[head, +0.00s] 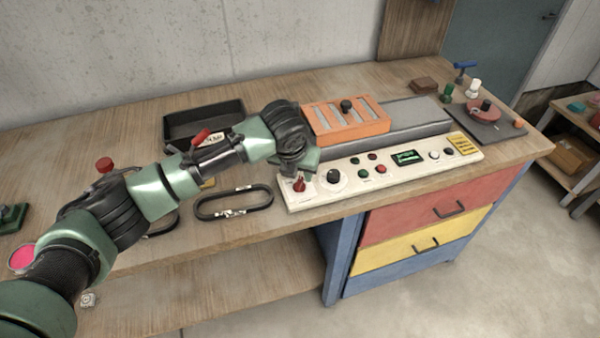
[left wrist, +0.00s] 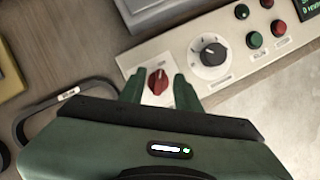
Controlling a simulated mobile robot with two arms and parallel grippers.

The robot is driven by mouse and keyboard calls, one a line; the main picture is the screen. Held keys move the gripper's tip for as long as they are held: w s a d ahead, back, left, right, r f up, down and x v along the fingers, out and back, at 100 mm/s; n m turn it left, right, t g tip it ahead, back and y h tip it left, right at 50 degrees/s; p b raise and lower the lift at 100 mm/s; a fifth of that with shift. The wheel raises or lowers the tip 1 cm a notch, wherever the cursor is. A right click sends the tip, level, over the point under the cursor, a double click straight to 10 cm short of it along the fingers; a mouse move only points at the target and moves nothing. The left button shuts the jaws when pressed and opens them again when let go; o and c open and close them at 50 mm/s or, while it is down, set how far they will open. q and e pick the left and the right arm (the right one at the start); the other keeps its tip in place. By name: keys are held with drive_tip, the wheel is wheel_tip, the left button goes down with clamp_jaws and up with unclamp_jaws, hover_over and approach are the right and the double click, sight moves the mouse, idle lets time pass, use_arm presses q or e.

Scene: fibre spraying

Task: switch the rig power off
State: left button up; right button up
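The rig's cream control panel (head: 400,171) runs along the front of the bench. A red rotary knob (head: 299,185) sits at its left end; in the left wrist view the knob (left wrist: 157,82) is on a small white plate, its grip ridge roughly upright in the picture. My left gripper (head: 303,165) is over this end of the panel. In the left wrist view its two green fingers (left wrist: 158,92) are apart, one on each side of the red knob, with gaps visible. Whether they reach down to the knob's height I cannot tell. My right gripper is out of view.
A black dial (head: 334,176) sits just right of the red knob, then small red and green buttons and a lit green display (head: 408,157). An orange block (head: 346,122) stands behind the panel. A black oval ring (head: 234,203) and a black tray (head: 203,122) lie to the left.

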use_arm(q)
drive_tip(key=shift+x, duration=1.15)
drive_tip(key=shift+c, duration=0.3)
clamp_jaws()
